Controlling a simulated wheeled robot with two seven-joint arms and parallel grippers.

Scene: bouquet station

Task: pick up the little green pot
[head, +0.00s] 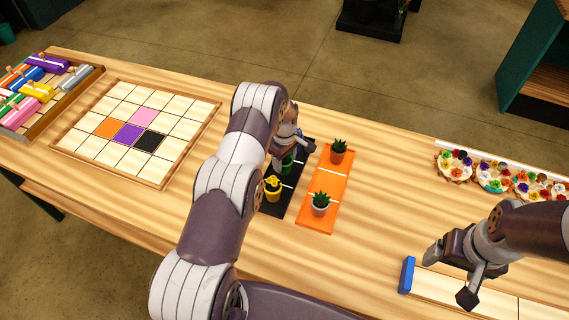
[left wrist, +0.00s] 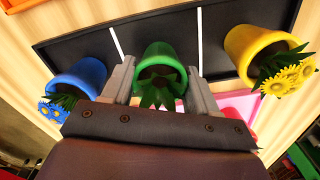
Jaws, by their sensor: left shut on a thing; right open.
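The little green pot (left wrist: 158,56), holding a green plant, is between the two fingers of my left gripper (left wrist: 160,74) in the left wrist view. The fingers are shut on its sides. In the head view the green pot (head: 287,163) is partly hidden by my left arm and gripper (head: 288,152), over the black strip (head: 274,209). I cannot tell whether it touches the strip. My right gripper (head: 451,274) is open and empty at the lower right, above the table.
A yellow pot (left wrist: 257,52) and a blue pot (left wrist: 80,76) flank the green one. An orange strip (head: 324,183) carries an orange pot (head: 338,155) and a pale pot (head: 320,209). A tiled board (head: 170,181) lies left; flower clusters (head: 492,180) stand right.

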